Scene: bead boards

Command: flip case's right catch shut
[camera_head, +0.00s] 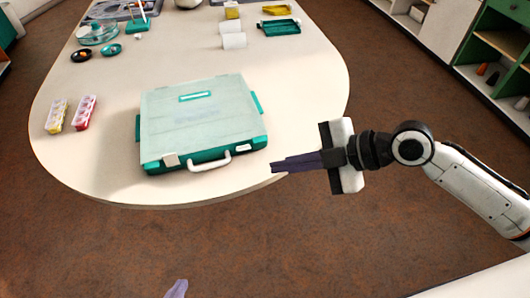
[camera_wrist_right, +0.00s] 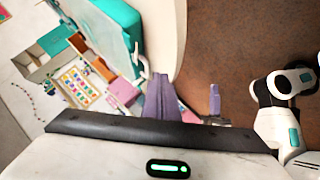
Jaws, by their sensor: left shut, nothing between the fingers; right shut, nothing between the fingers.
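The case (camera_head: 200,118), with a pale lid and teal rim, lies closed near the table's front edge; its teal side also shows in the wrist view (camera_wrist_right: 118,22). Its right catch (camera_head: 244,148) is a small white tab on the front right; I cannot tell its exact angle. My right gripper (camera_head: 275,168) is shut and empty, just right of the case's front right corner, apart from the catch. My left gripper (camera_head: 177,289) shows only a purple tip at the bottom edge, shut.
Two bead boxes (camera_head: 70,114) lie left of the case on the table (camera_head: 300,85). The table's right side is clear.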

